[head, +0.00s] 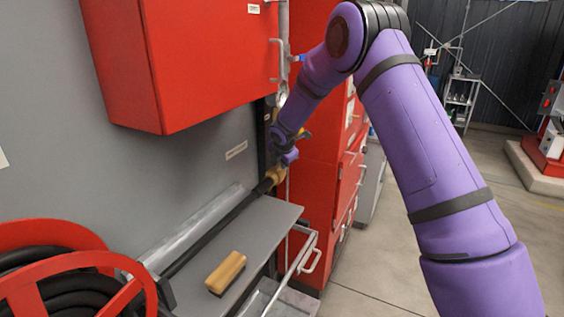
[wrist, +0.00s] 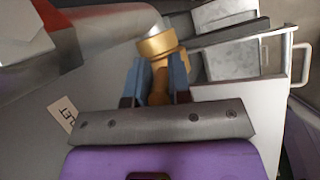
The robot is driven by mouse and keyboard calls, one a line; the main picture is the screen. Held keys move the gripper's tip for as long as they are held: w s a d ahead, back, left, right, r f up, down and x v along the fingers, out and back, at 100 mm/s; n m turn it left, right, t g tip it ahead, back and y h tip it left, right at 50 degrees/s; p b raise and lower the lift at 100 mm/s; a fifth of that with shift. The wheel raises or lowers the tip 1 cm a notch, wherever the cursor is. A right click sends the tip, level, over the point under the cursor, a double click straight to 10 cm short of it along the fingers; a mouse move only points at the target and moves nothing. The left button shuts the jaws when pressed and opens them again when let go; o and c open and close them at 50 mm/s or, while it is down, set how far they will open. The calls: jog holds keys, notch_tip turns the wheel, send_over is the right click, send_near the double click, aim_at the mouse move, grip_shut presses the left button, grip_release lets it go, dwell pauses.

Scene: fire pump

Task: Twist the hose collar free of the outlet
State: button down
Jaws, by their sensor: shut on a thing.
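The brass hose collar (head: 275,174) is at the end of the black hose (head: 215,229), near the wall beside the red cabinets. In the wrist view the collar (wrist: 157,44) shows as a golden ring with a narrower brass part reaching down between my fingers. My gripper (wrist: 157,78) has its two blue fingers on either side of that part and is shut on it. In the head view my gripper (head: 289,157) is small and reaches the collar from above, partly covering it. The outlet is mostly hidden; I cannot tell whether the collar is still joined to it.
A grey shelf (head: 265,222) under the hose carries a wooden-backed brush (head: 226,272). An open drawer with a handle (head: 310,258) juts out below. A red wall box (head: 190,60) hangs above, and a red hose reel (head: 75,262) is at lower left. Open floor lies right.

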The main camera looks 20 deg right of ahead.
jog(key=s+d+f+t+y, duration=0.1)
jog(key=t, duration=0.1)
jog(key=s+d+f+m+t+y, duration=0.1)
jog(key=t+y, duration=0.1)
jog(key=shift+s+d+f+m, duration=0.1)
jog(key=shift+f+m, duration=0.2)
jog(key=shift+s+d+f+m+t+y, duration=0.15)
jog(key=shift+f+t+y, duration=0.25)
jog(key=shift+t, duration=0.1)
jog(key=shift+s+d+f+m+t+y, duration=0.15)
jog(key=shift+f+t+y, duration=0.1)
jog(key=shift+t+y, duration=0.2)
jog(key=shift+s+d+f+m+t+y, duration=0.15)
jog(key=shift+f+m+t+y, duration=0.5)
jog(key=shift+t, duration=0.5)
jog(key=shift+f, duration=0.15)
jog(key=c, duration=1.1)
grip_release()
jog(key=shift+o, duration=0.2)
jog(key=v, duration=1)
jog(key=shift+s, duration=0.35)
